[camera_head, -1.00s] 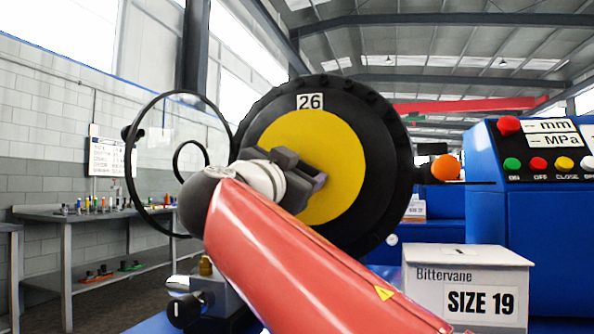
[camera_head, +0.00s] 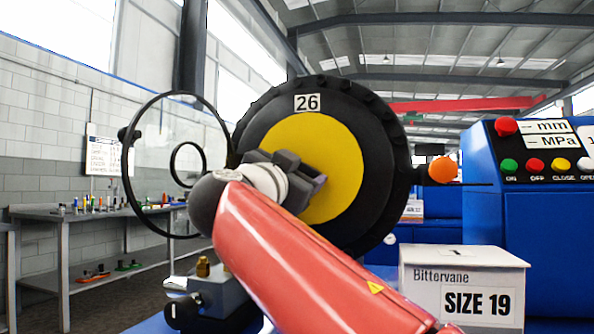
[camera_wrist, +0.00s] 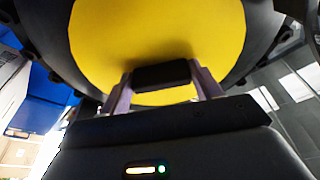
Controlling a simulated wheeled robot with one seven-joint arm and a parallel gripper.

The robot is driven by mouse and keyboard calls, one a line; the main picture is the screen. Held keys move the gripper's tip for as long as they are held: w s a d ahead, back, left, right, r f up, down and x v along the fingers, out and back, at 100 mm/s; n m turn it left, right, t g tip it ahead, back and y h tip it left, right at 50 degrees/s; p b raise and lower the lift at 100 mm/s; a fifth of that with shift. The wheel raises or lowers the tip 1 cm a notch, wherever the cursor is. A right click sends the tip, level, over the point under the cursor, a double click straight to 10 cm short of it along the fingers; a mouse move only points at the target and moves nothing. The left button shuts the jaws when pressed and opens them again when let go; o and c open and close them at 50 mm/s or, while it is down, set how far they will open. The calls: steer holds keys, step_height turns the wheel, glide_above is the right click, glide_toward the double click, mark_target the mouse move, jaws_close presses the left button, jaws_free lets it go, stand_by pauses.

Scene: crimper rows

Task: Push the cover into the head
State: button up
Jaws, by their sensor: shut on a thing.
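The cover (camera_head: 338,160) is a yellow disc. It sits in the middle of the head (camera_head: 375,135), a big black ring with a plate marked 26 at its top. My gripper (camera_head: 314,181) is at the cover's face. In the wrist view, the two fingers of my gripper (camera_wrist: 164,80) are shut on the cover's black handle block (camera_wrist: 163,74), against the yellow face (camera_wrist: 150,30). My red arm hides the lower left of the cover and part of the ring. How deep the cover sits cannot be told.
A white box marked SIZE 19 (camera_head: 430,276) stands at lower right. A blue control panel (camera_head: 540,215) with buttons and an orange knob (camera_head: 443,170) are at right. A thin black hoop (camera_head: 125,180) stands left of the head. A workbench (camera_head: 50,216) lies far left.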

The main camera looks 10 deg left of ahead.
steer(key=shift+w, duration=0.2)
steer(key=o, duration=1.2)
steer(key=b+v, duration=0.2)
steer(key=v, duration=0.5)
steer(key=shift+s, duration=0.3)
steer(key=shift+f, duration=0.1)
